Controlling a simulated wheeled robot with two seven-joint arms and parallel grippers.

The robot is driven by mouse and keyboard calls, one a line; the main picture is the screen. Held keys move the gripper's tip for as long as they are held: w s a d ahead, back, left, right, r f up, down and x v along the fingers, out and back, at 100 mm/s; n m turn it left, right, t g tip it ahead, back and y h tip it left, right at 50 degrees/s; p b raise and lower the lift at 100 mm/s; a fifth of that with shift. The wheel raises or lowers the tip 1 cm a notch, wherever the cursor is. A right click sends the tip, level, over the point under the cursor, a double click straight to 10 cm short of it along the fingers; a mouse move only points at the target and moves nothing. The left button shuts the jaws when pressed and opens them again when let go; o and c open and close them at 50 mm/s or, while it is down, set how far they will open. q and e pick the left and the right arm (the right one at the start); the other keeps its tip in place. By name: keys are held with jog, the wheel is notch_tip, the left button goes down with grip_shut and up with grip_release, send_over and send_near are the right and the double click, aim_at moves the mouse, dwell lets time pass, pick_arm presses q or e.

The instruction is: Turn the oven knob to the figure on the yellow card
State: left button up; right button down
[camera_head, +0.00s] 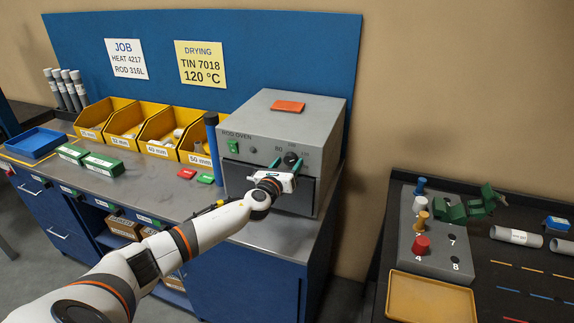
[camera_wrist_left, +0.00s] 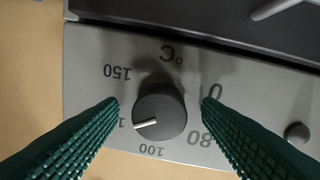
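The yellow card (camera_head: 200,64) on the blue back panel reads "DRYING TIN 7018 120 °C". The grey rod oven (camera_head: 258,122) stands on the bench and its dark round knob (camera_head: 290,158) is on the front. In the left wrist view the knob (camera_wrist_left: 160,108) has a white pointer aimed left and slightly down, toward a figure starting with "1". My left finger in that view partly hides this figure, between 150 and 100. My left gripper (camera_head: 286,165) is open, its green fingers on either side of the knob with gaps visible. My right gripper is not in view.
A small dark button (camera_wrist_left: 297,133) and a green switch (camera_head: 233,146) are on the oven front. An orange-red block (camera_head: 288,106) lies on the oven top. Yellow bins (camera_head: 160,137) stand left of the oven. A second bench with a yellow tray (camera_head: 432,299) is at right.

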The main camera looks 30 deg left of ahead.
pick_arm(q)
jog(key=shift+r, duration=0.1)
jog(key=s+d+b, duration=0.1)
jog(key=s+d, duration=0.1)
jog(key=s, duration=0.9)
jog(key=shift+s+b, duration=0.4)
jog(key=shift+d, duration=0.15)
